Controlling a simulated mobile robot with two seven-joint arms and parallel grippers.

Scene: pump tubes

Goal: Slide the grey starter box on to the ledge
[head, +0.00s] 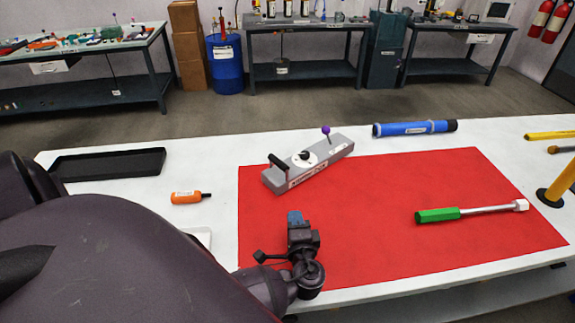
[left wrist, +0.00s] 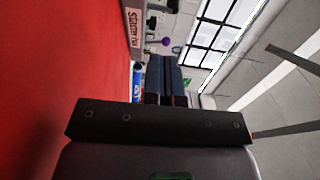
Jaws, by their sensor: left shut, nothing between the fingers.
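The grey starter box (head: 330,150) lies aslant at the back of the red mat (head: 400,190), its far end reaching past the mat's back edge. It has a black handle at the near end, a white dial and a purple-knobbed lever. Its label side shows at the top of the left wrist view (left wrist: 134,24). My left gripper (head: 295,217) is shut and empty over the mat, in front of the box and apart from it. Its dark blue fingers (left wrist: 167,78) are together in the left wrist view. I cannot make out which surface is the ledge. My right gripper is not in view.
A black tray (head: 62,170) and an orange bottle-like item (head: 186,198) lie left on the white table (head: 210,160). A blue tube (head: 410,128) lies behind the mat. A green-handled tool (head: 440,215) lies on the mat's right. A yellow stand (head: 560,185) is at the right edge.

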